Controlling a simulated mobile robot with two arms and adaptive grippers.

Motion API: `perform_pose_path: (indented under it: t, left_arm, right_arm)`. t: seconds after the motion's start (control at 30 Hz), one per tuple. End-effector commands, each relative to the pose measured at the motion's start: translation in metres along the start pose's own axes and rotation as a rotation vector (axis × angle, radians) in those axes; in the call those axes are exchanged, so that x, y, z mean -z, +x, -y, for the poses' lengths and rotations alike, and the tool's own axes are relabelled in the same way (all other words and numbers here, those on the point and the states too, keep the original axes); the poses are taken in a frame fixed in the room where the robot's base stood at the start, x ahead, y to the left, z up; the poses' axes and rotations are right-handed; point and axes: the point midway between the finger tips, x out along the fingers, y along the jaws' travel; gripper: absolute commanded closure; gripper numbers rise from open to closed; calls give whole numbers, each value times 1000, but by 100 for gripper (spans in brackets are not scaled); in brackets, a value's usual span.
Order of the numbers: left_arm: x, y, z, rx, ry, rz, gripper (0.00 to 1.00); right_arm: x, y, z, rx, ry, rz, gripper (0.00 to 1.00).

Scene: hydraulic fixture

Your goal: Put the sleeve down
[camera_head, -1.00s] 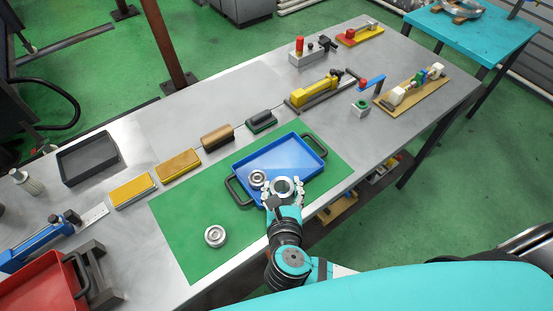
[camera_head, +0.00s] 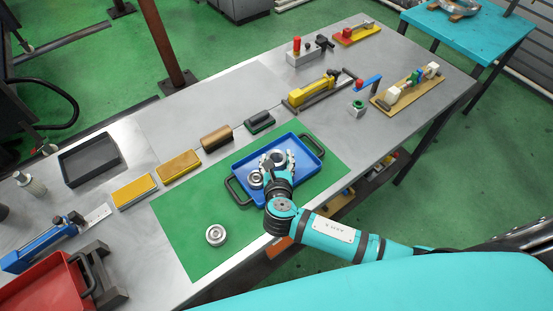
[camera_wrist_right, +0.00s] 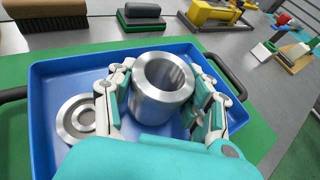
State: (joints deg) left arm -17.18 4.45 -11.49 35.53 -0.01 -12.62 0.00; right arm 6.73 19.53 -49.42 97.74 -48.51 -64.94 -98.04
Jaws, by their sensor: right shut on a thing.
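The sleeve (camera_wrist_right: 161,88) is a shiny metal ring-shaped cylinder with an open bore. My right gripper (camera_head: 277,160) is shut on it, one finger on each side, as the right wrist view (camera_wrist_right: 162,100) shows. The sleeve (camera_head: 278,156) is upright over the blue tray (camera_head: 304,146), near its middle. I cannot tell whether its bottom touches the tray floor. A flat round metal part (camera_wrist_right: 78,118) lies in the tray to the left of the sleeve. My left gripper is not in view.
The tray has black handles and stands on a green mat (camera_head: 185,225). Another round metal part (camera_head: 216,235) lies on the mat. Brushes and a yellow block (camera_head: 133,190) line the back. A red tray (camera_head: 40,287) is at the lower left. Bare mat lies left of the blue tray.

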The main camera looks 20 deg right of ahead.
Motion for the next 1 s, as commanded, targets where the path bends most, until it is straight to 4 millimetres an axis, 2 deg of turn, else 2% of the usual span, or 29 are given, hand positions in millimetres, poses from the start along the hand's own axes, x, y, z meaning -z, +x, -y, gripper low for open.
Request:
perform_pose_path:
  t: [0.2, 0.23, 0.4, 0.77, 0.87, 1.0]
  left_arm:
    - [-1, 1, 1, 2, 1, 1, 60]
    - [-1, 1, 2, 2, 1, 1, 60]
    - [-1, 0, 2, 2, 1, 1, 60]
    - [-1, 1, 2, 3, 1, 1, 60]
    - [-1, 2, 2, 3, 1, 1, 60]
    - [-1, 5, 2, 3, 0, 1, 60]
  right_arm:
    - [1, 1, 0, 0, 0, 1, 91]
    - [2, 1, 0, 0, 0, 0, 47]
    - [2, 0, 0, 0, 0, 0, 26]
    - [0, -4, 0, -2, 1, -1, 26]
    - [1, -18, -1, -3, 2, -1, 26]
    - [1, -48, -1, -4, 4, -2, 26]
